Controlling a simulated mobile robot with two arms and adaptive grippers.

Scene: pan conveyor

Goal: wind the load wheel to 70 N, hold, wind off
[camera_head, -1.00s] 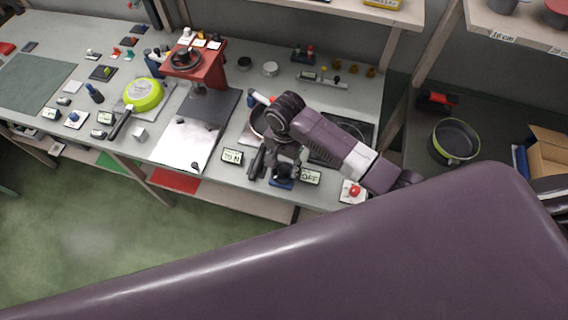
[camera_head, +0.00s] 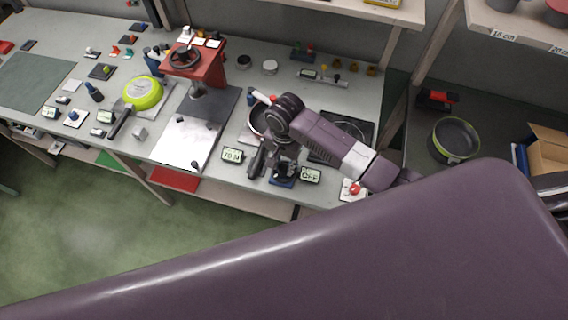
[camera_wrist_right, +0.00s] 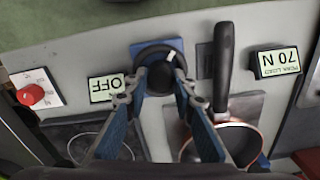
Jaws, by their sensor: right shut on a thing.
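The load wheel (camera_wrist_right: 160,66) is a round black wheel with a white mark on a blue base, at the top middle of the right wrist view. My right gripper (camera_wrist_right: 158,82) is shut on it, one finger on each side. In the head view the right gripper (camera_head: 283,168) hides most of the wheel. The load display (camera_wrist_right: 278,61) reads 70 N, labelled peak load; it also shows in the head view (camera_head: 232,155). A second display (camera_wrist_right: 106,87) reads OFF. A red-rimmed pan (camera_wrist_right: 262,137) has its black handle (camera_wrist_right: 223,65) right of the wheel. My left gripper is out of view.
A red press (camera_head: 207,70) with a black handwheel and a green pan (camera_head: 143,92) stand further left. A dark pan (camera_head: 454,139) rests on the right-hand surface.

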